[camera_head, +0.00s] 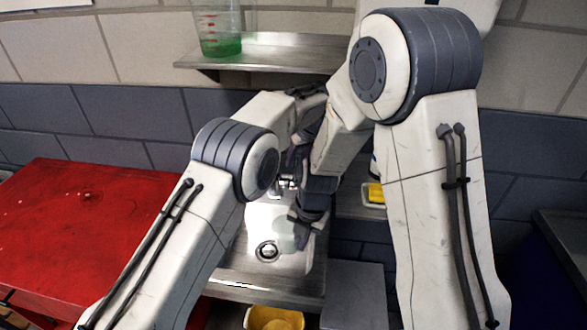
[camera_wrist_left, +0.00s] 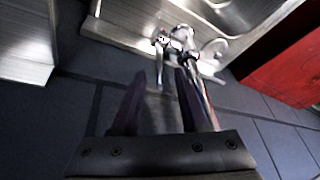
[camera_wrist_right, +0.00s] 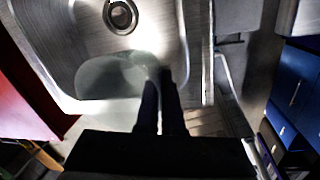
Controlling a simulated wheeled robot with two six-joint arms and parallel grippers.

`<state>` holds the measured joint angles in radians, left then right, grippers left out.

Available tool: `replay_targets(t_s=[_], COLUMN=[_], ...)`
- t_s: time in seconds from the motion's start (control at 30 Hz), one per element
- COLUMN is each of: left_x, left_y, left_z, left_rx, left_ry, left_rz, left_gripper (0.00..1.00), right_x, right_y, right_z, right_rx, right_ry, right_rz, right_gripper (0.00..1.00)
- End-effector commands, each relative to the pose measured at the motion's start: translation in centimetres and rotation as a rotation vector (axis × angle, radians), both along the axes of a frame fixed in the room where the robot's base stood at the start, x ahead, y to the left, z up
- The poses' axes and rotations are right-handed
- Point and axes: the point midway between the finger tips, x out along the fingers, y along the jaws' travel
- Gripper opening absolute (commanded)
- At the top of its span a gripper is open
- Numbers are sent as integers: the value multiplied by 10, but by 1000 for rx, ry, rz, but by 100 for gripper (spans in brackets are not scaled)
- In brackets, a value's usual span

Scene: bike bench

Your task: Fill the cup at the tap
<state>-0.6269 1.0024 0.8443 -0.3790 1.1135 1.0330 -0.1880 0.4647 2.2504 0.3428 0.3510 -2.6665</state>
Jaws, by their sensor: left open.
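The translucent cup (camera_head: 284,236) is in the steel sink basin (camera_head: 296,264), beside the drain. It also shows in the right wrist view (camera_wrist_right: 110,78). My right gripper (camera_head: 302,216) has its fingers close together at the cup's edge, seemingly pinching its wall. Whether water is in the cup cannot be told. The chrome tap (camera_wrist_left: 178,42) stands at the back of the sink, largely hidden by my arms in the head view. My left gripper (camera_head: 290,172) is near the tap. In the left wrist view its fingers are apart, with the tap's metal parts just beyond the tips.
A shelf (camera_head: 290,55) on the wall holds a clear beaker with green contents (camera_head: 220,42). A yellow sponge (camera_head: 376,193) lies right of the sink. A red cabinet (camera_head: 70,225) stands at left. A yellow container (camera_head: 272,318) is below the sink's front edge.

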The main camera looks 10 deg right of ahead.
Motion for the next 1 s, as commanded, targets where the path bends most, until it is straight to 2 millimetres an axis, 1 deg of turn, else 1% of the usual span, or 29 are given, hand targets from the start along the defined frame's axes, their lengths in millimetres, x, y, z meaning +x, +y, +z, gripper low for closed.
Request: replay_targets(t_s=[0.03, 0.1, 0.23, 0.33, 0.47, 0.7, 0.73, 0.77, 0.8, 0.83, 1.0], left_x=[3, 7, 14, 17, 20, 20, 20, 20, 20, 20, 20], left_y=[3, 4, 6, 8, 9, 9, 9, 9, 9, 9, 9], left_z=[-10, -21, -38, -47, -52, -53, -53, -53, -53, -53, -53], left_rx=[2, 2, 1, 1, 0, -1, -1, 0, 0, 0, 0], left_ry=[3, 3, 2, 2, 0, 0, 0, 0, 0, 0, 1], left_rz=[1, 0, -1, -1, -2, -3, -4, -3, -3, -3, -3], left_gripper=[44, 44, 44, 44, 44, 44, 36, 25, 10, 0, 0], right_x=[0, 0, 0, 0, 0, 0, 0, 0, 0, 0, 0], right_y=[0, 0, 0, 0, 0, 0, 0, 0, 0, 0, 0], right_z=[0, 0, 0, 0, 0, 0, 0, 0, 0, 0, 0], right_rx=[0, 0, 0, 0, 0, 0, 0, 0, 0, 0, 0], right_ry=[0, 0, 0, 0, 0, 0, 0, 0, 0, 0, 0], right_rz=[0, 0, 0, 0, 0, 0, 0, 0, 0, 0, 0], right_gripper=[0, 0, 0, 0, 0, 0, 0, 0, 0, 0, 0])
